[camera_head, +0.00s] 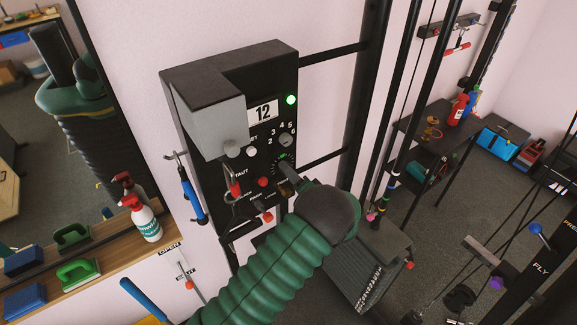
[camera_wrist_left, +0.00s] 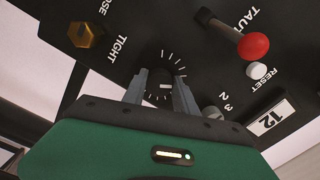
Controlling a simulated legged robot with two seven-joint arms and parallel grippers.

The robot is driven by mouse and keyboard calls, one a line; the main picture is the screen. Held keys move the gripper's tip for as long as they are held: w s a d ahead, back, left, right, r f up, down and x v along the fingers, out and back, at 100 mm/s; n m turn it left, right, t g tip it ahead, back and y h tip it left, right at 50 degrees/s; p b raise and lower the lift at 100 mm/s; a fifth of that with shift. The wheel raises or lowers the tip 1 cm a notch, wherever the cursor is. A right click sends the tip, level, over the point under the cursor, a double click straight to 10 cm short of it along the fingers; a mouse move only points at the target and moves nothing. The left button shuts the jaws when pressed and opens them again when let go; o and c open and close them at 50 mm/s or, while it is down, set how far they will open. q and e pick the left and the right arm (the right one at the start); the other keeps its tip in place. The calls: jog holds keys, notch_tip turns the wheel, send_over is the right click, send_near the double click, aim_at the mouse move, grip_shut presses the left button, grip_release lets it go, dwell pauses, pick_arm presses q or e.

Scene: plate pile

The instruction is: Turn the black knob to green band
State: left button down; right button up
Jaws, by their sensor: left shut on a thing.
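The black knob (camera_wrist_left: 160,84) sits on the black control panel (camera_wrist_left: 125,52), with white tick marks around part of it in the left wrist view. My left gripper (camera_wrist_left: 160,90) is shut on the knob, one grey finger on each side. In the head view my green left arm comes up from below to the panel, and the gripper (camera_head: 288,178) covers most of the knob. A pale mark shows on the knob face. My right gripper is not in view.
Around the knob are a red ball lever (camera_wrist_left: 253,45), a white reset button (camera_wrist_left: 256,70), a brass hex knob (camera_wrist_left: 86,35) and a display reading 12 (camera_wrist_left: 272,117). A green lamp (camera_head: 291,99) is lit. A spray bottle (camera_head: 145,218) stands on the shelf at left.

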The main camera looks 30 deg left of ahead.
pick_arm(q)
jog(key=shift+w+d+m+p, duration=0.1)
jog(key=shift+m+p, duration=1.3)
jog(key=shift+m, duration=1.6)
jog(key=c, duration=1.2)
grip_release()
jog(key=shift+o, duration=1.2)
jog(key=shift+w+f, duration=0.1)
